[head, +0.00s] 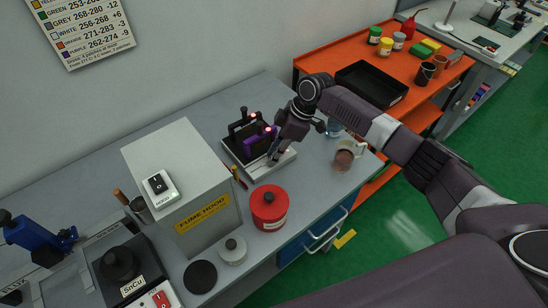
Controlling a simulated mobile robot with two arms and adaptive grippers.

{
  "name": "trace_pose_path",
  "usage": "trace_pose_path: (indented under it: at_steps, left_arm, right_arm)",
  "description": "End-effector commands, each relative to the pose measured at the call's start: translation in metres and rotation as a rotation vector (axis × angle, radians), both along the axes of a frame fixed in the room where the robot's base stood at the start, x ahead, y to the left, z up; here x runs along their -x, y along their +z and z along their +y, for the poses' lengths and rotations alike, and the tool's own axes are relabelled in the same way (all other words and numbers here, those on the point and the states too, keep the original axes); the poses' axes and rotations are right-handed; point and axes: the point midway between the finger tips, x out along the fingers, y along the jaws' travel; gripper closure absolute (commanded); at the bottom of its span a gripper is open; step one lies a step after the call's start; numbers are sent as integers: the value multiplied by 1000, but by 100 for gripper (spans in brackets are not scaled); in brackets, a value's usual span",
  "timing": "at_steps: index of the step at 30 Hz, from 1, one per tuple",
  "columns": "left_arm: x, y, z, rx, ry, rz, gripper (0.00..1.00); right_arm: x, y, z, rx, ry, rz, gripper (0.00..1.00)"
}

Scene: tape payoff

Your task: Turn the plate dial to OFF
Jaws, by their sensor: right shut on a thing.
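The white hot plate (259,175) stands on the grey bench near the picture's middle, with a dark block holding purple parts (253,146) on top. My right gripper (272,159) reaches down from the upper right to the plate's front edge. It is shut on what appears to be the plate dial, which its fingers hide. The dial's markings, including OFF, cannot be read from here. My left gripper is not in view.
A red tin (269,208) stands in front of the plate. A grey fume hood box (180,160) is to its left. A glass mug (346,156) stands to the right on the bench (318,188). An orange cart (330,58) with a black tray is behind my right arm.

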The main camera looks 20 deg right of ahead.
Motion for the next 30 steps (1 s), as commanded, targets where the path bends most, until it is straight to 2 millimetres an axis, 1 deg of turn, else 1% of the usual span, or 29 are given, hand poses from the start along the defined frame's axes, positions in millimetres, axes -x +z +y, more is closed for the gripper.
trace_pose_path:
  at_steps: [1, 6, 13, 24, 25, 27, 30]
  left_arm:
    - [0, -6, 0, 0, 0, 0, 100]
    - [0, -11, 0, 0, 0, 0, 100]
    - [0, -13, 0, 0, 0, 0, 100]
    - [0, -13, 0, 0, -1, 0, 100]
    - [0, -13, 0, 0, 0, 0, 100]
    - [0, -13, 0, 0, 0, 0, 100]
    - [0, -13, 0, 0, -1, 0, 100]
  right_arm:
    - [-1, -2, 0, -1, 23, -1, 100]
    - [-1, -1, 1, -2, 86, -2, 100]
    - [-1, 0, 0, 0, 122, -1, 100]
    - [-1, 0, 0, 1, 125, -1, 100]
    - [-1, 0, 0, 1, 125, -1, 80]
    - [-1, 0, 0, 1, 125, -1, 75]
    - [-1, 0, 0, 1, 125, -1, 75]
